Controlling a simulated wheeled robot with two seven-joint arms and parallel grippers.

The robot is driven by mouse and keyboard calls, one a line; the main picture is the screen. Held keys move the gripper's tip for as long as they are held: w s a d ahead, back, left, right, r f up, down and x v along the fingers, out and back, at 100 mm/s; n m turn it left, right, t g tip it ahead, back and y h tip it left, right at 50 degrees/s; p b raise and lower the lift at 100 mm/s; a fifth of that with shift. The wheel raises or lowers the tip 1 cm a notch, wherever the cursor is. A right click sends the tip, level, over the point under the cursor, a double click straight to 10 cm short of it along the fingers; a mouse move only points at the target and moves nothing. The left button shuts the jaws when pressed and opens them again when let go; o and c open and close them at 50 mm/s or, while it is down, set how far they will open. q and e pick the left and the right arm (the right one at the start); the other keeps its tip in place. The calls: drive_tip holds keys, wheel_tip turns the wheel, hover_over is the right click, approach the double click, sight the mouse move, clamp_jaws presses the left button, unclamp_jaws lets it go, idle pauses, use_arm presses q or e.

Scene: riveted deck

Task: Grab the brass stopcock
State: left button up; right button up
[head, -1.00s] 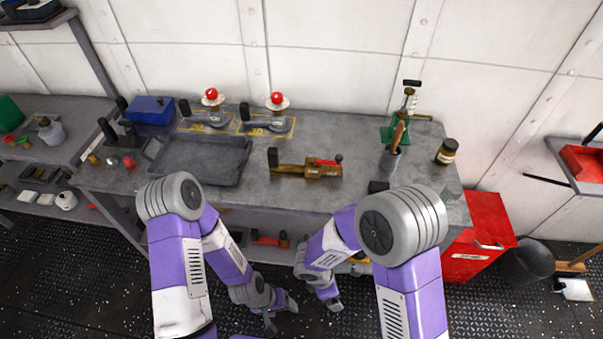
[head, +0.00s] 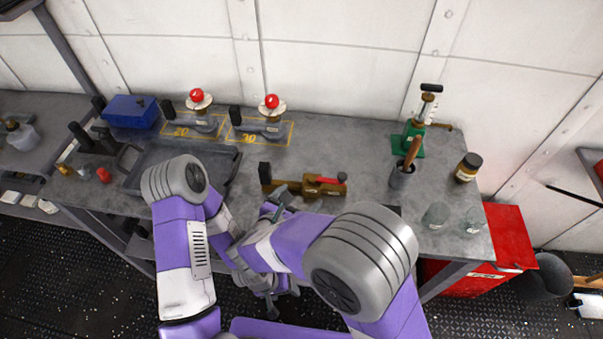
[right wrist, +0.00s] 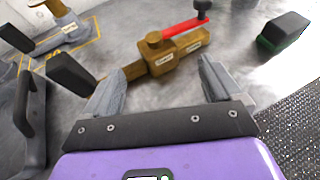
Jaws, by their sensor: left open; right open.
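The brass stopcock (head: 312,187), a brown-gold body with a red lever, lies on the grey bench near its front edge. In the right wrist view the brass stopcock (right wrist: 165,58) is just ahead, between the lines of the two fingers. My right gripper (head: 277,203) is open and empty at the front bench edge, just in front of the stopcock's left part. Its spread fingers (right wrist: 160,72) show in the right wrist view; contact cannot be told. My left gripper (head: 272,306) is open and low, in front of the bench, partly hidden by my arms.
A dark tray (head: 228,160) lies left of the stopcock. Two red-topped fittings (head: 270,110) stand behind on yellow-marked squares. A cup with a wooden handle (head: 402,178), a green-based stand (head: 412,142) and a jar (head: 467,168) are to the right.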

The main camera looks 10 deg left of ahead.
sight(309, 188)
drive_tip(key=shift+w+d+f, duration=0.25)
drive_tip(key=shift+w+f, duration=0.1)
drive_tip(key=shift+w, duration=0.05)
drive_tip(key=shift+w+d+f+b, duration=0.1)
drive_tip(key=shift+w+f+b, duration=0.1)
drive_tip(key=shift+w+b, duration=0.1)
drive_tip(key=b+x, duration=0.1)
drive_tip(key=x, duration=0.3)
drive_tip(key=shift+w, duration=0.15)
drive_tip(key=shift+r, duration=0.1)
drive_tip(key=c, duration=1.6)
